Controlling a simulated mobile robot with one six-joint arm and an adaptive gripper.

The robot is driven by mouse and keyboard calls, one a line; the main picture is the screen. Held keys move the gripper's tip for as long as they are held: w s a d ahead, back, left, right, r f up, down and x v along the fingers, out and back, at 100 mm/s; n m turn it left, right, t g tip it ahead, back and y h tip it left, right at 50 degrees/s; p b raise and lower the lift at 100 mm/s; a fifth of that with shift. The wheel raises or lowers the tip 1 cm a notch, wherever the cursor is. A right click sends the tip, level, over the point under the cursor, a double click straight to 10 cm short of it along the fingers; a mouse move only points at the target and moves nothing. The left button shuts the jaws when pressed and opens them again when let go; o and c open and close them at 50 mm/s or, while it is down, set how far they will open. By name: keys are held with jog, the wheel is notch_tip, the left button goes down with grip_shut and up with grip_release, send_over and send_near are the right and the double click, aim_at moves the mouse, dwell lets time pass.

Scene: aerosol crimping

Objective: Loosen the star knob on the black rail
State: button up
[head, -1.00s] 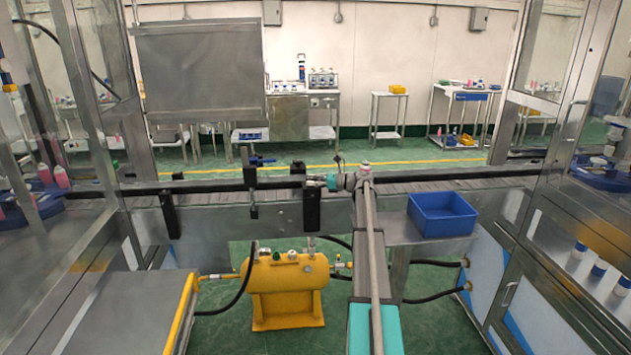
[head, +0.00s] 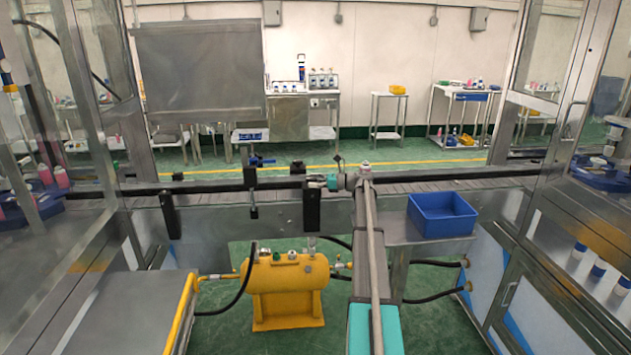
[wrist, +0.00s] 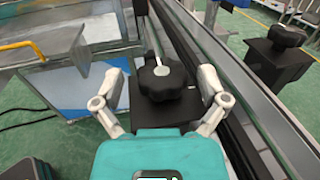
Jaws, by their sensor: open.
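The black star knob (wrist: 163,77) sits on a black block in the middle of the wrist view. My gripper (wrist: 160,74) is open, with one pale finger on either side of the knob. A gap shows between the fingers and the knob. In the head view my gripper (head: 316,182) is small, beside a black bracket (head: 312,208) on the black rail (head: 215,186). The knob is too small to make out there. The rail (wrist: 190,45) runs diagonally past the knob in the wrist view.
A second black knob (wrist: 287,35) stands on another block to the right in the wrist view. A blue bin (head: 441,215) stands on a side shelf right of my arm. A yellow tank (head: 287,290) is below the conveyor.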

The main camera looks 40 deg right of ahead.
jog(key=shift+s+d, duration=0.1)
jog(key=shift+d, duration=0.05)
jog(key=v, duration=1.1)
jog(key=shift+s+d, duration=0.2)
jog(key=shift+a, duration=0.1)
